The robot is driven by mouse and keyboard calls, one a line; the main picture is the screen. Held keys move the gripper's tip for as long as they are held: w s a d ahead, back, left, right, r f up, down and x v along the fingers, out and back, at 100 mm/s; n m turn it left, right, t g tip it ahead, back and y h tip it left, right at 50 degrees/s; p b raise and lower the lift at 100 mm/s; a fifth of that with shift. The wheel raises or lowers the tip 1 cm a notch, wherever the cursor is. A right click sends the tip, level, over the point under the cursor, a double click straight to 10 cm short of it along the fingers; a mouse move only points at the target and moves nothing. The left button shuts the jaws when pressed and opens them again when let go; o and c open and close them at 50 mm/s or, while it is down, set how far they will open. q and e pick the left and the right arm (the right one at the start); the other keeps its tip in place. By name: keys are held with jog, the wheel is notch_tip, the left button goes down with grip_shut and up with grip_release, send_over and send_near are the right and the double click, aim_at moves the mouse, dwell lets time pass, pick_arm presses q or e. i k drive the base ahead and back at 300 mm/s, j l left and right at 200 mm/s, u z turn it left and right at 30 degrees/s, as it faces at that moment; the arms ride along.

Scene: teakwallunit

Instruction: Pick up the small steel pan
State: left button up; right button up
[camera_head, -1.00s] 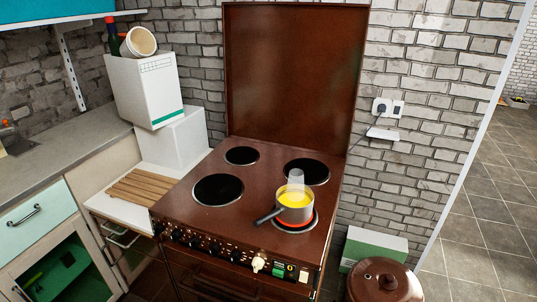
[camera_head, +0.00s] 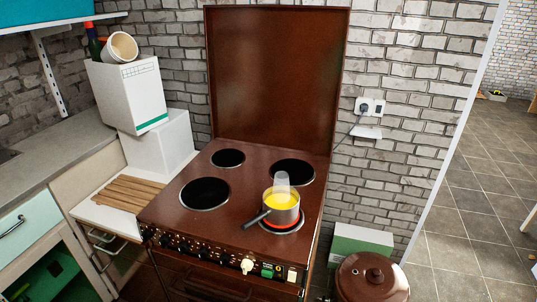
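The small steel pan (camera_head: 284,216) stands upright on the front right burner of the brown stove (camera_head: 235,224). The burner ring under it shows red. Yellow contents fill the pan, and a translucent, pale cup-like object (camera_head: 282,180) shows at its back rim; I cannot tell whether it stands in the pan or behind it. The pan's dark handle (camera_head: 256,218) points to the front left. Neither of my grippers is in view.
The stove's raised brown lid (camera_head: 278,75) stands behind the burners. A wooden slatted board (camera_head: 129,192) lies on the white surface to the left. A brown lidded pot (camera_head: 372,278) and a green-white box (camera_head: 359,241) stand at the right. Open tiled floor (camera_head: 465,235) lies further right.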

aim_at(277, 214)
jog(key=i+j, duration=0.25)
jog(key=j, duration=0.15)
jog(key=i+j, duration=0.25)
jog(key=j, duration=0.15)
jog(key=i+j, duration=0.3)
jog(key=j, duration=0.15)
jog(key=l+z, duration=0.05)
